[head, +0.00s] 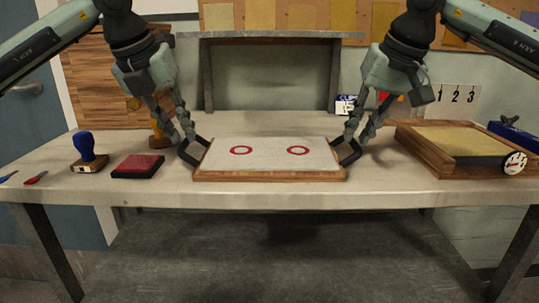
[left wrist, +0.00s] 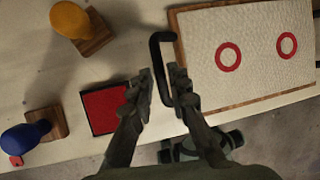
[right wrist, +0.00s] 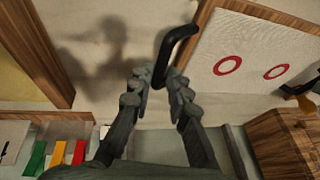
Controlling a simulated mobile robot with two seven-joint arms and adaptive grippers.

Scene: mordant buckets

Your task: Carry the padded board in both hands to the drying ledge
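The padded board (head: 270,157) lies flat near the table's front edge. It has a pale quilted top, two red rings, a wooden rim and a black handle at each end. My left gripper (head: 188,140) is at the left handle (head: 190,152); in the left wrist view its open fingers (left wrist: 157,88) stand on either side of the handle bar. My right gripper (head: 350,138) is at the right handle (head: 349,153); in the right wrist view its open fingers (right wrist: 157,88) straddle the handle's end. A raised grey ledge (head: 270,35) on legs stands at the back.
On the left are a blue-knobbed stamp (head: 84,145), a red pad (head: 138,166) and a yellow-knobbed stamp (head: 158,138). On the right is a wooden tray (head: 440,160) with a round dial (head: 515,163). The table between board and ledge is clear.

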